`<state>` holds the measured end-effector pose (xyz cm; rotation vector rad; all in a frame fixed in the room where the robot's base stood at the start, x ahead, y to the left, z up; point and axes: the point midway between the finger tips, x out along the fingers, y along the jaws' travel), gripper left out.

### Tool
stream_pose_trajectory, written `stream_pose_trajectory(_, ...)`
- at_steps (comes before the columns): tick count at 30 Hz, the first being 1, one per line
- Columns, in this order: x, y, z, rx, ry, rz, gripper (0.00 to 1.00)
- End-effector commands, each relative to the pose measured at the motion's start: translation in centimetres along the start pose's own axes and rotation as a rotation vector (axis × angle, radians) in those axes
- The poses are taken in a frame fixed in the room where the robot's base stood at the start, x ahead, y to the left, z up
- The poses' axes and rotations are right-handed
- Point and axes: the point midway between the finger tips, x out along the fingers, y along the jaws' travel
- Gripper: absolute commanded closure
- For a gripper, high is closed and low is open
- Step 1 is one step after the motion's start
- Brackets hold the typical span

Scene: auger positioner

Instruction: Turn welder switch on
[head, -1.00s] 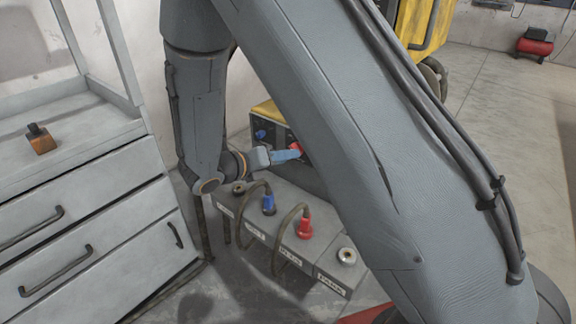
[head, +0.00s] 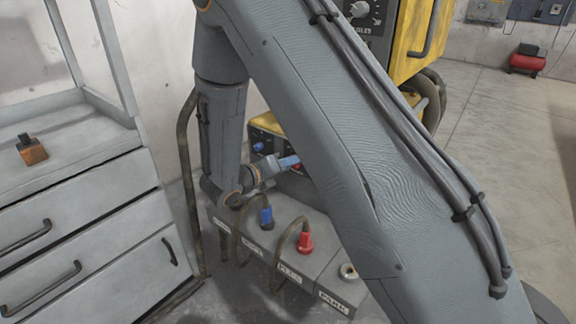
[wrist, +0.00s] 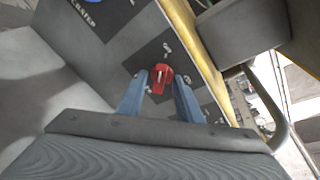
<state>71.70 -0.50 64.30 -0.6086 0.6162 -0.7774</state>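The red welder switch (wrist: 162,78) is a small rotary knob on a dark panel with markings around it, in the middle of the wrist view. My gripper (wrist: 160,84) has its two blue fingers apart, one on each side of the knob. I cannot tell whether either finger touches it. In the head view the gripper (head: 289,161) is at the front of the yellow-and-dark welder (head: 262,121). My arm hides much of the welder, and only a bit of red shows by the fingertips.
Below the welder, a grey labelled box holds a blue plug (head: 266,217) and a red plug (head: 305,241) with cables. A grey drawer cabinet (head: 85,215) stands at left. A larger yellow machine (head: 415,50) is behind my arm. Open floor lies at right.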

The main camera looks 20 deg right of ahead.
Motion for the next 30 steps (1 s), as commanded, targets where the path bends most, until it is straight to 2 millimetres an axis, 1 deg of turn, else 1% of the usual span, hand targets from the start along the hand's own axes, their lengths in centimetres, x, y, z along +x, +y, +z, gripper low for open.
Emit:
stream_pose_trajectory(5,-0.01,-0.01,0.0,0.0,0.0,0.0,0.68)
stream_pose_trajectory(9,-0.02,-0.01,-0.01,0.0,0.0,0.0,0.91)
stream_pose_trajectory(11,-0.03,-0.01,-0.01,0.0,0.001,0.0,1.0)
stream_pose_trajectory(22,-0.06,-0.05,-0.08,0.04,-0.007,0.009,1.0)
stream_pose_trajectory(26,-0.08,-0.08,-0.1,0.1,-0.02,0.022,1.0)
stream_pose_trajectory(30,-0.08,-0.11,-0.18,0.199,-0.039,0.042,1.0)
